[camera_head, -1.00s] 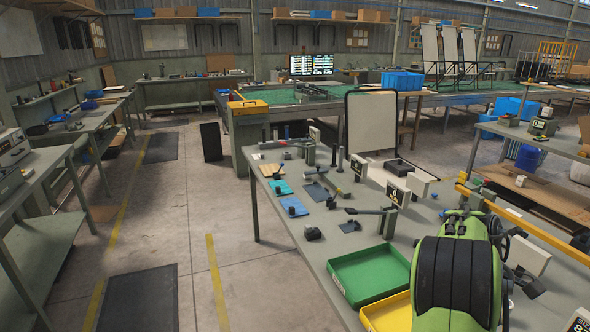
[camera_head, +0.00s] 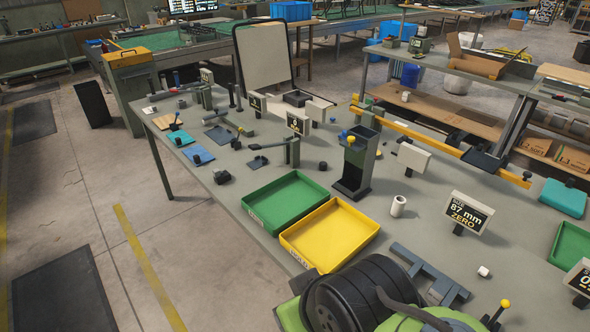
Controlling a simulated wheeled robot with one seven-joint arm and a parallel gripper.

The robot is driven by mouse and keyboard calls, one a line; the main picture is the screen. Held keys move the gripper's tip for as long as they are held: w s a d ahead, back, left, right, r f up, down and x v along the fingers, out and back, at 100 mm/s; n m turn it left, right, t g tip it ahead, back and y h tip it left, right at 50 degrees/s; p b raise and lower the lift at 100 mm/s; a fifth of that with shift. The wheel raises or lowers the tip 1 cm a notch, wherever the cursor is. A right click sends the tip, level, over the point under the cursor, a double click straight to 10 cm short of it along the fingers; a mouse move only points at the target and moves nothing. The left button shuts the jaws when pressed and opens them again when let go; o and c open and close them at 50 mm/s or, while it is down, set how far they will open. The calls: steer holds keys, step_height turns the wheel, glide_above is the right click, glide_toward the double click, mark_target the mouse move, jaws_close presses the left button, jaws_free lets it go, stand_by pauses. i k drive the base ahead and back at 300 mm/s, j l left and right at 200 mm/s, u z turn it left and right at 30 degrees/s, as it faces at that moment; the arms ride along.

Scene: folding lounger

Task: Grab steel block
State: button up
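I cannot tell for sure which thing is the steel block. A small dark block (camera_head: 222,177) sits near the table's left edge, left of the green tray (camera_head: 262,222). Another small dark piece (camera_head: 322,166) lies behind that tray. A small dark piece also rests on a blue mat (camera_head: 190,157). A pale hollow cylinder (camera_head: 398,206) stands right of the yellow tray (camera_head: 352,222). My green and black arm fills the bottom centre and hides part of the table's near side. My gripper's fingers do not show.
The long grey table (camera_head: 420,190) holds a tall dark fixture (camera_head: 355,170), a yellow rail (camera_head: 430,138) and a sign reading 87 mm ZERO (camera_head: 467,212). A grey bracket (camera_head: 430,275) lies beside my arm. Both trays look empty.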

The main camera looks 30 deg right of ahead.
mark_target(437, 293)
steer(key=k+z, duration=0.1)
steer(key=z, duration=0.7)
steer(key=k+l+z, duration=0.1)
steer(key=z, duration=0.3)
steer(key=k+z, duration=0.1)
steer(key=z, duration=0.3)
